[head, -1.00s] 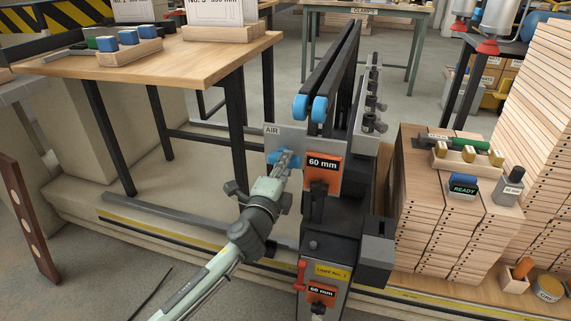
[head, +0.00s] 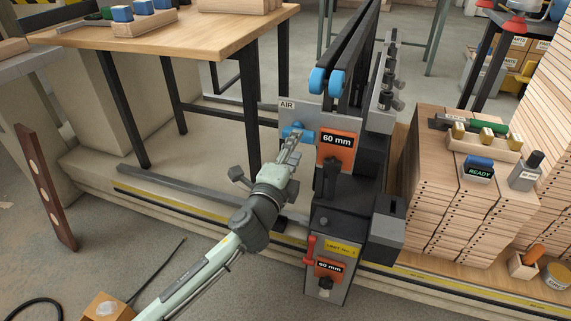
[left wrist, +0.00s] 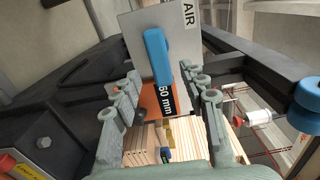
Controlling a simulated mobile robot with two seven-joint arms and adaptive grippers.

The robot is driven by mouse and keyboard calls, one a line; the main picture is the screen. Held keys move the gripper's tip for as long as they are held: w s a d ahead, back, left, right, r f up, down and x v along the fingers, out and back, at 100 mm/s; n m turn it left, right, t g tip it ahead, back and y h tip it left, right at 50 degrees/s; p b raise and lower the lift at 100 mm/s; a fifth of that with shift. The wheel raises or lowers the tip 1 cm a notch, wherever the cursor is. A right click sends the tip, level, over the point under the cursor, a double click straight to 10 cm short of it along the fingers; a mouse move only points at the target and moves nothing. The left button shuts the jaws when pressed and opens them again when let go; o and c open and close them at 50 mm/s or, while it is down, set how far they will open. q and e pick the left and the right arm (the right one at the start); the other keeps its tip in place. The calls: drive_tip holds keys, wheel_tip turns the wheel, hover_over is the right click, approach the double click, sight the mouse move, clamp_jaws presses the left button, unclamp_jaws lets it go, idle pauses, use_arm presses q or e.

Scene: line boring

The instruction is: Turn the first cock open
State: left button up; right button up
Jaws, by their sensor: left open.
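The cock is a blue lever handle (head: 297,131) on a grey plate marked AIR (head: 287,104), on the left side of the dark machine. In the left wrist view the blue handle (left wrist: 158,57) runs lengthwise up the picture, in front of the AIR plate (left wrist: 188,14). My left gripper (head: 292,150) is open at the handle in the head view. In the left wrist view its fingers (left wrist: 165,105) stand apart on either side, with the near end of the handle between them. I cannot tell whether they touch it. My right gripper is not in view.
An orange 60 mm sign (head: 336,145) is right beside the handle. A red lever (head: 310,249) sits lower on the machine. A wooden table (head: 215,35) stands at the left, and stacked boards (head: 432,185) with a READY box (head: 478,169) stand at the right.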

use_arm(q)
drive_tip(key=v, duration=0.8)
drive_tip(key=shift+s, duration=0.15)
